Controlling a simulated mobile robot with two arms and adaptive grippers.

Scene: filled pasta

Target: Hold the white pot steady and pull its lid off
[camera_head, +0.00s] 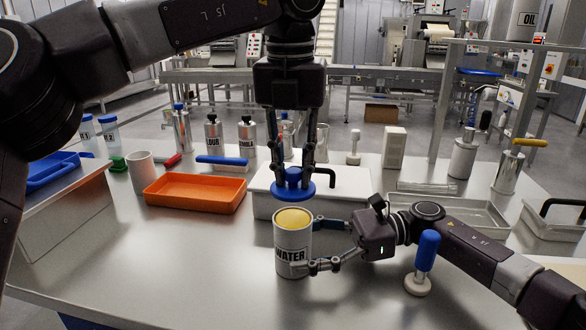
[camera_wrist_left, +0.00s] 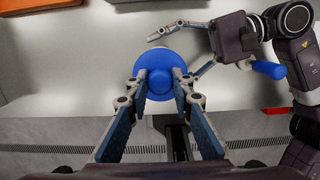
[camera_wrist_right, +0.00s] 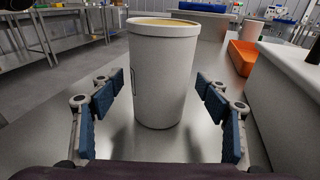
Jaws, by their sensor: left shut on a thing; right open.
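The white pot (camera_head: 293,243), labelled WATER, stands upright on the metal table, its top uncovered and its yellow contents showing. In the right wrist view the pot (camera_wrist_right: 163,80) stands between the open fingers. The blue lid (camera_head: 293,192) hangs above the pot, apart from its rim. My left gripper (camera_head: 293,172) is shut on the lid's knob from above; the lid (camera_wrist_left: 167,77) hides the pot in the left wrist view. My right gripper (camera_head: 315,246) is open, its fingers on either side of the pot near its right, with gaps visible in the right wrist view.
An orange tray (camera_head: 195,208) lies to the left, with a white cup (camera_head: 141,172) behind it. A white box (camera_head: 346,201) stands just behind the pot. A blue-handled stamp (camera_head: 427,252) stands right, by my right arm. The table's front left is clear.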

